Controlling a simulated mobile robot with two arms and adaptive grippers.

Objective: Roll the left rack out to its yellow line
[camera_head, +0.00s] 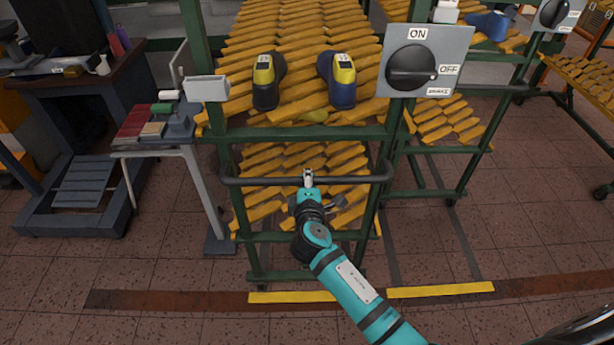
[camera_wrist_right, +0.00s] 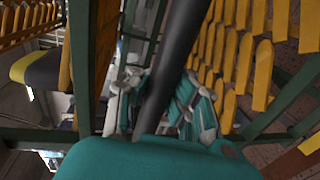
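The left rack (camera_head: 290,237) is a green frame with sloped shelves of yellow lasts, standing upright at the centre. Its dark handle bar (camera_head: 250,181) runs across the front. The left yellow line (camera_head: 291,297) lies on the floor just in front of the rack's lowest front rail. My right gripper (camera_head: 308,179) is at the middle of the bar. In the right wrist view the bar (camera_wrist_right: 176,55) passes between the gripper's fingers (camera_wrist_right: 157,103), which look shut on it. The finger pads are partly hidden there. My left gripper is not in view.
An ON/OFF switch box (camera_head: 426,61) overlaps the rack's upper right. A second rack (camera_head: 437,125) stands to the right, behind another yellow line (camera_head: 440,290). A small side table (camera_head: 160,150) stands close on the left. The tiled floor before the lines looks clear.

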